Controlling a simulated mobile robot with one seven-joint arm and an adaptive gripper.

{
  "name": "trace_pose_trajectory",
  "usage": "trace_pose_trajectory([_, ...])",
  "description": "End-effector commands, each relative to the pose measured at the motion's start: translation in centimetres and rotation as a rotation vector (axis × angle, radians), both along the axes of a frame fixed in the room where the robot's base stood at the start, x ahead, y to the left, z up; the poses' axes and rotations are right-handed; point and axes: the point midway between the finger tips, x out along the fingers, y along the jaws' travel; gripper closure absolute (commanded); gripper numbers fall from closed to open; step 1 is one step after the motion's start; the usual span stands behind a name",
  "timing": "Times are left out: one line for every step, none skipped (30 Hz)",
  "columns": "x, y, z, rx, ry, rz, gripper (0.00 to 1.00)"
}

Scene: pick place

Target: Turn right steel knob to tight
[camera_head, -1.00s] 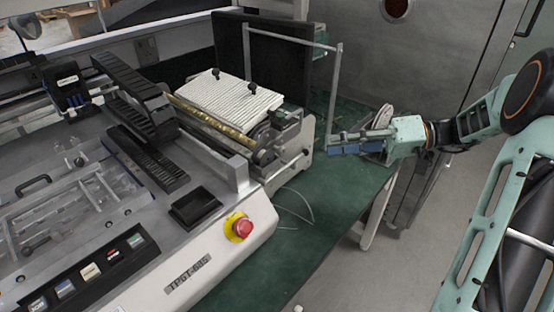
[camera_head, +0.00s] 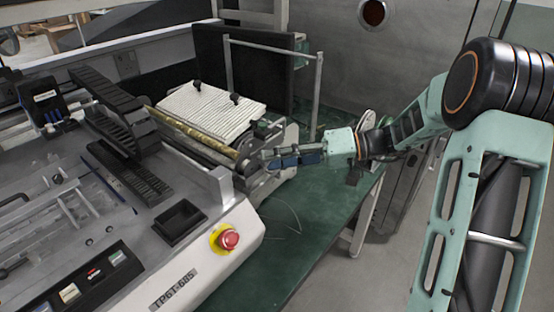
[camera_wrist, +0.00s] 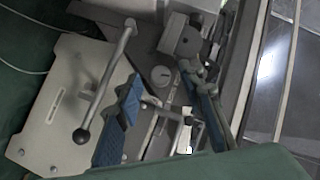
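A round steel knob (camera_wrist: 161,75) with a slot across its face sits on the machine's end in the wrist view. It lies beyond and between my fingers. I cannot clearly pick it out in the head view. My gripper (camera_head: 280,159) is beside the right end of the machine's roller unit, in front of its end plate. In the wrist view my gripper (camera_wrist: 165,108) has its two blue-padded fingers spread apart, with nothing held between them. A steel lever with a black ball end (camera_wrist: 83,136) stands left of the fingers, close to the left one.
The white ribbed block (camera_head: 205,112) with two black knobs lies on the roller unit. A metal frame (camera_head: 318,95) rises behind my gripper. A red button (camera_head: 228,239) sits on the machine's front corner. The green table (camera_head: 315,215) is mostly bare near my gripper.

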Motion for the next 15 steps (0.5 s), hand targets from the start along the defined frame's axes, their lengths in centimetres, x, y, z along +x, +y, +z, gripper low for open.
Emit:
trace_pose_trajectory([-0.01,0.01,0.01,0.000,0.000,0.000,0.64])
trace_pose_trajectory([-0.01,0.00,0.01,0.000,0.000,0.000,0.64])
trace_pose_trajectory([-0.01,-0.01,0.01,0.000,0.000,0.000,0.64])
trace_pose_trajectory([-0.01,-0.01,0.01,0.000,0.000,0.000,0.64])
trace_pose_trajectory([-0.01,-0.01,0.01,0.000,0.000,0.000,0.67])
trace_pose_trajectory([-0.01,-0.02,0.01,0.000,0.000,0.000,0.71])
trace_pose_trajectory([-0.01,-0.02,0.01,0.000,0.000,0.000,0.74])
trace_pose_trajectory([-0.01,-0.03,0.01,0.000,0.000,0.000,0.78])
trace_pose_trajectory([0.00,-0.03,0.01,0.000,0.000,0.000,0.82])
trace_pose_trajectory([0.00,-0.03,0.01,0.000,0.001,0.000,0.85])
trace_pose_trajectory([0.00,-0.04,0.01,0.000,0.000,0.000,0.89])
trace_pose_trajectory([0.00,-0.04,0.01,0.001,0.001,0.000,0.93])
trace_pose_trajectory([0.00,-0.04,0.01,0.001,0.001,0.000,0.96])
trace_pose_trajectory([-0.01,-0.04,0.02,0.001,0.001,0.000,1.00])
trace_pose_trajectory([0.00,-0.04,0.01,0.001,0.001,0.000,1.00])
